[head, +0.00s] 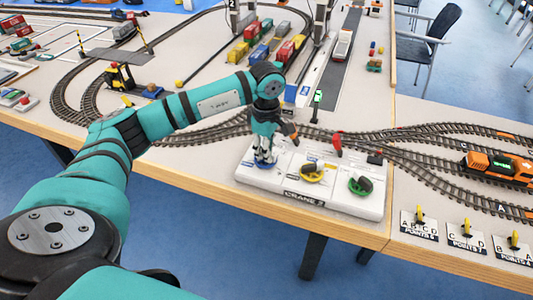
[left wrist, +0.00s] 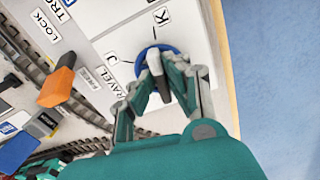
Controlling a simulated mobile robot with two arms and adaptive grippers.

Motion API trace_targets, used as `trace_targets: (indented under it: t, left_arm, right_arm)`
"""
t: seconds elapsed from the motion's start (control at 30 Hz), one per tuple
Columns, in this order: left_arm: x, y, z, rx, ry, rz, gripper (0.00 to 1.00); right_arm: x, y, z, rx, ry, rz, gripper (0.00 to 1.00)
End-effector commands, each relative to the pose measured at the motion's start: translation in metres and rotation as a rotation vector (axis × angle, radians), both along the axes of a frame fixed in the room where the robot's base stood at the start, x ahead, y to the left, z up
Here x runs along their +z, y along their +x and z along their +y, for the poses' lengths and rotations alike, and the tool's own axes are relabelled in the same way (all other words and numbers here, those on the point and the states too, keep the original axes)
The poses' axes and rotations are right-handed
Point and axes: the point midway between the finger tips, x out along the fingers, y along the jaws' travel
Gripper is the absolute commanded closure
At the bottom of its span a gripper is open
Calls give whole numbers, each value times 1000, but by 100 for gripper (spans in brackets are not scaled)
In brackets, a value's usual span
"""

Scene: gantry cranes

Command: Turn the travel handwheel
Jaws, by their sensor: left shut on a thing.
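The travel handwheel is a small blue wheel at the left end of the white crane panel (head: 287,186). In the left wrist view the blue handwheel (left wrist: 146,52) shows behind the fingers, with the word "TRAVEL" and the letters J and K beside it. My left gripper (head: 264,158) comes down on it from above. In the left wrist view the left gripper (left wrist: 157,72) is shut on the grey grip of the wheel. The fingers hide much of the wheel. My right gripper is in neither view.
A yellow handwheel (head: 312,173) and a green handwheel (head: 360,186) stand to the right on the panel. An orange lever (left wrist: 57,87) and a red lever (head: 336,143) stand close by. Rails run behind, with an orange locomotive (head: 495,168) at right.

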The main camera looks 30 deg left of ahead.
Motion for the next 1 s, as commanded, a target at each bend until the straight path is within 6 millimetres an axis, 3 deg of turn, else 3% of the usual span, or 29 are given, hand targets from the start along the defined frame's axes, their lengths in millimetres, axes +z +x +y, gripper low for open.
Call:
trace_targets:
  t: [0.3, 0.83, 0.87, 1.0]
  left_arm:
    - [1, 1, 0, -119, -2, -4, 100]
    - [2, 1, 0, -144, -1, -4, 100]
    - [2, 1, 0, -144, -1, -4, 86]
    - [1, 0, 0, -143, -1, -3, 68]
  right_arm:
    - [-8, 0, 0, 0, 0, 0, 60]
    - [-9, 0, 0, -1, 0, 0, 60]
    - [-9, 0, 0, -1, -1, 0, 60]
    - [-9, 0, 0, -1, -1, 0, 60]
